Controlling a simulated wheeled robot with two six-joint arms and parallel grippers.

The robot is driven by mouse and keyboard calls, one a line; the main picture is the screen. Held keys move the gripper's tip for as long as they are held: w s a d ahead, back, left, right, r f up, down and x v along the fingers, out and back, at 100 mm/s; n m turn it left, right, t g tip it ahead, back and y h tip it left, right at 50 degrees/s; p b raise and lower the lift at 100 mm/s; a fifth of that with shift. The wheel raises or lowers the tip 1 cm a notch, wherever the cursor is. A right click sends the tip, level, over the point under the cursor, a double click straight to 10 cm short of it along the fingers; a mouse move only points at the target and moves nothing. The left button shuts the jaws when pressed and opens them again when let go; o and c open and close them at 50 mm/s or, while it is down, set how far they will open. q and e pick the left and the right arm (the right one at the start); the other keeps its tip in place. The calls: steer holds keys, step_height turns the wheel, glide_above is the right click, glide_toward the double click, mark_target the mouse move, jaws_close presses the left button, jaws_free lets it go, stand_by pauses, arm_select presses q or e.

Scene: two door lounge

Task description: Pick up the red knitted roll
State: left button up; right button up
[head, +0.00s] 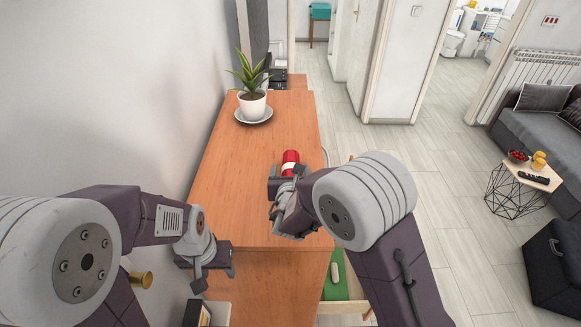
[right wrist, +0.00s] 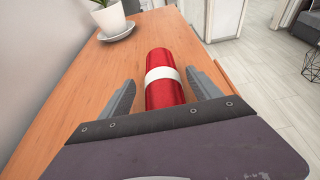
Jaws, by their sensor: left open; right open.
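The red roll (head: 290,160) with a white band lies on the wooden table, and my right gripper partly hides its near end in the head view. In the right wrist view the roll (right wrist: 163,82) lies lengthwise between the two fingers of my right gripper (right wrist: 160,88). That gripper is open, with a gap showing on each side of the roll. My left gripper (head: 205,268) is open and empty near the table's left front edge, well apart from the roll.
A potted plant (head: 252,100) on a saucer stands further back on the wooden table (head: 215,190). A wall runs along the table's left side. To the right are open floor, a small wire-frame table (head: 520,178) and a grey sofa (head: 545,135).

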mark_target(291, 165)
steer(key=shift+w+f, duration=0.1)
steer(key=shift+w, duration=0.6)
steer(key=shift+w+d+f, duration=0.1)
steer(key=shift+w+f, duration=0.15)
steer(key=shift+s, duration=0.1)
steer(key=c, duration=1.5)
steer(key=shift+r, duration=0.65)
steer(key=shift+c, duration=0.2)
step_height(291, 165, up, 3)
steer(key=shift+f+b, duration=0.1)
steer(key=shift+b, duration=0.6)
arm_select(q)
step_height(291, 165, down, 3)
steer(key=shift+d+f+b, duration=0.1)
steer(key=shift+b, duration=1.15)
arm_select(e)
steer(key=w+d+r, duration=0.7)
steer(key=d, duration=0.1)
steer(key=shift+w+d, duration=0.35)
steer(key=shift+w, duration=0.05)
